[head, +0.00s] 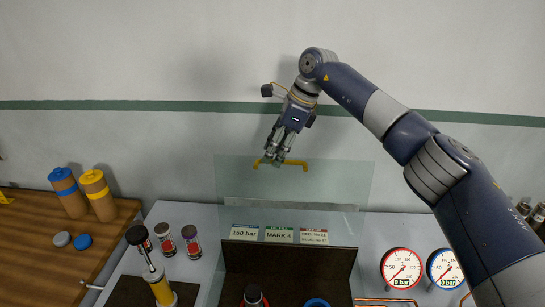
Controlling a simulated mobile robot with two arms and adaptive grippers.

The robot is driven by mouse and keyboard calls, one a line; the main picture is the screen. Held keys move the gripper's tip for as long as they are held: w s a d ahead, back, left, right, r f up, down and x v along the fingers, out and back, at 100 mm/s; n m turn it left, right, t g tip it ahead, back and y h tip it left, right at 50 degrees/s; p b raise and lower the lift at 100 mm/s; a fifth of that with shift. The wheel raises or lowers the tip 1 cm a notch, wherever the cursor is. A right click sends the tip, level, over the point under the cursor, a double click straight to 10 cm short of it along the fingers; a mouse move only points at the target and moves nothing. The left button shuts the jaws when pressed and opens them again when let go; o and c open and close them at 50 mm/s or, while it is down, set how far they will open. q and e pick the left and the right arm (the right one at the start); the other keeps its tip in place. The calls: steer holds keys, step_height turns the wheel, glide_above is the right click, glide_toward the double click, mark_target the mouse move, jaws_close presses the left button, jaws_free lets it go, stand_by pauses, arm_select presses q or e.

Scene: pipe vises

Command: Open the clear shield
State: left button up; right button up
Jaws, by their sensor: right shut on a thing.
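The clear shield (340,185) is a see-through panel that stands raised behind the work area, against the wall. A yellow handle (300,163) runs along the upper part of the shield. My right gripper (275,159) reaches down from above and is shut on the left part of this handle. Its fingers hide part of the handle. My left gripper is not in view.
Two gauges (401,268) stand at right, by copper pipes. At left are several canisters (166,240), a yellow-bodied tool (160,287) and a wooden table (28,235) with capped cylinders (98,195).

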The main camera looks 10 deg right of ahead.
steer(key=v, duration=0.9)
steer(key=shift+r, duration=0.2)
steer(key=shift+s+d+f, duration=0.1)
steer(key=shift+s+d, duration=0.05)
steer(key=shift+d, duration=0.05)
